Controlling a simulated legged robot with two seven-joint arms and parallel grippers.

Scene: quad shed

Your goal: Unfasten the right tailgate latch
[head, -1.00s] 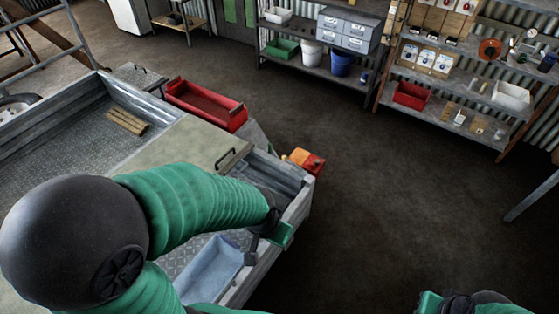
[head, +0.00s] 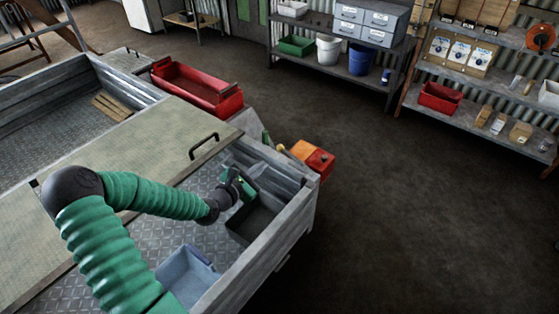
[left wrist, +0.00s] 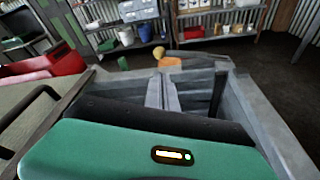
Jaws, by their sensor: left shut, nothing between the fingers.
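The metal cargo bed's outer wall (head: 262,262) runs from the far corner towards the lower edge of the head view. I cannot make out the right tailgate latch clearly in either view. My left gripper (head: 247,188) is shut and empty, inside the bed near its far corner, over the edge of a dark bin (head: 250,224). In the left wrist view its closed fingers (left wrist: 162,92) point towards the bed's far corner, apart from the walls. My right gripper is out of view.
A blue-grey bin (head: 186,274) lies in the bed. A lid panel with a black handle (head: 203,146) covers the middle. A red tray (head: 198,90) and an orange-red object (head: 313,157) are beyond the bed. Shelves stand behind; the floor at right is clear.

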